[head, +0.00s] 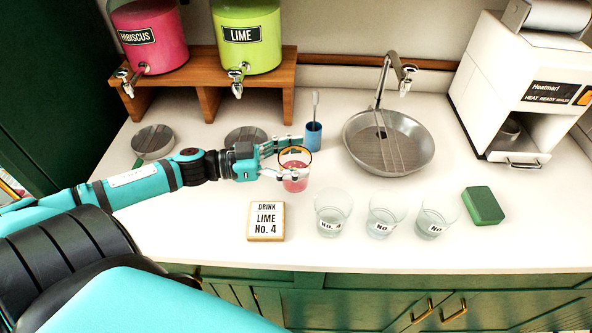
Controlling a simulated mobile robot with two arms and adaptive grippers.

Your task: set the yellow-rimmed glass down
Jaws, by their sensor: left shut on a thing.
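The yellow-rimmed glass (295,181) holds a pink-red drink and is upright. My left gripper (287,160) reaches in from the left and is shut on this glass, one finger on its far side and one across its near side. The glass is over the white counter (390,256), behind the drink sign; I cannot tell whether its base touches the counter. My right gripper is not in view.
A sign (266,221) reads "DRINK LIME No. 4". Three clear glasses (333,213) with labels stand to its right, then a green sponge (483,205). Behind are a blue cup (313,137), a round sink (415,150) and dispensers on a wooden stand (208,75). Counter left of the sign is clear.

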